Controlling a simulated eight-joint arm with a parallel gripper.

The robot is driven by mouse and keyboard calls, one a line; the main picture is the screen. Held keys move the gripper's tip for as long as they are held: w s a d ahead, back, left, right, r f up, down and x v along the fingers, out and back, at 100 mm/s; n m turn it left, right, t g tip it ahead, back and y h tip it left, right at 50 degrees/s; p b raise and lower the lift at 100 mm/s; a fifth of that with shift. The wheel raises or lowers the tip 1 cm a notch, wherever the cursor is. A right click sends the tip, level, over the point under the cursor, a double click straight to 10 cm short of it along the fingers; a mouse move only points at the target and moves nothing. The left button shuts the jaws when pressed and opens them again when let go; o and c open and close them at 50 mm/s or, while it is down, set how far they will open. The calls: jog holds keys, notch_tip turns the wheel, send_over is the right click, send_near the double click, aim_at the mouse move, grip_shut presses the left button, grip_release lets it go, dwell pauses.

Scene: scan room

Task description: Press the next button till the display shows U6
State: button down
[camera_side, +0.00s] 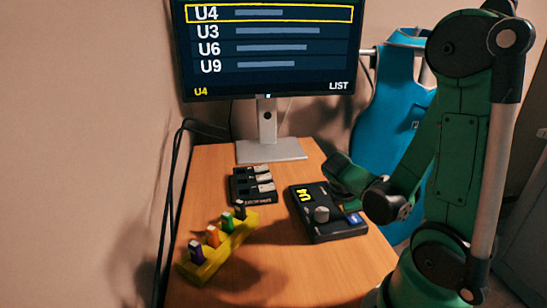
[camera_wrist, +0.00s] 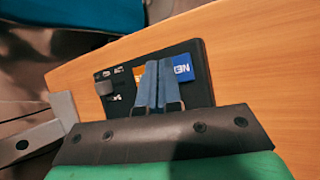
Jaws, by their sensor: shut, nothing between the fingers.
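The monitor (camera_side: 268,80) shows a list of U4, U3, U6 and U9, with the U4 row framed in yellow and a yellow U4 at the lower left. The dark control box (camera_side: 318,232) on the table has a small display (camera_side: 305,195) reading U4 and a grey knob (camera_side: 321,214). Its blue button (camera_wrist: 184,69), partly lettered "NE", lies just right of my gripper (camera_wrist: 158,64) in the wrist view. An orange button (camera_wrist: 138,72) is partly covered on the left. My gripper is shut and empty over the box; whether it touches is unclear.
A yellow rack (camera_side: 215,252) with several coloured pieces stands at the table's front left. A black holder (camera_side: 252,187) with grey pieces sits behind it. The monitor stand (camera_side: 270,150) is at the back. A blue apron (camera_side: 400,100) hangs behind my arm.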

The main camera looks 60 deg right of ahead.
dwell(0.6)
jog(key=shift+r, duration=2.55)
jog(key=w+a+r+m+t+y, duration=0.2)
jog(key=w+a+m+t+y, duration=0.25)
jog(key=a, duration=0.45)
jog(key=w+a+r+m+t+y, duration=0.2)
jog(key=w+a+m+t+y, duration=0.15)
jog(key=w+a, duration=0.4)
notch_tip(320, 180, up, 4)
jog(key=n+g, duration=0.7)
jog(key=n, duration=0.3)
send_over(351, 219)
jog(key=shift+s+d+f+h, duration=0.15)
jog(key=shift+d+f+h, duration=0.05)
jog(key=shift+d+h, duration=0.15)
jog(key=shift+f, duration=0.1)
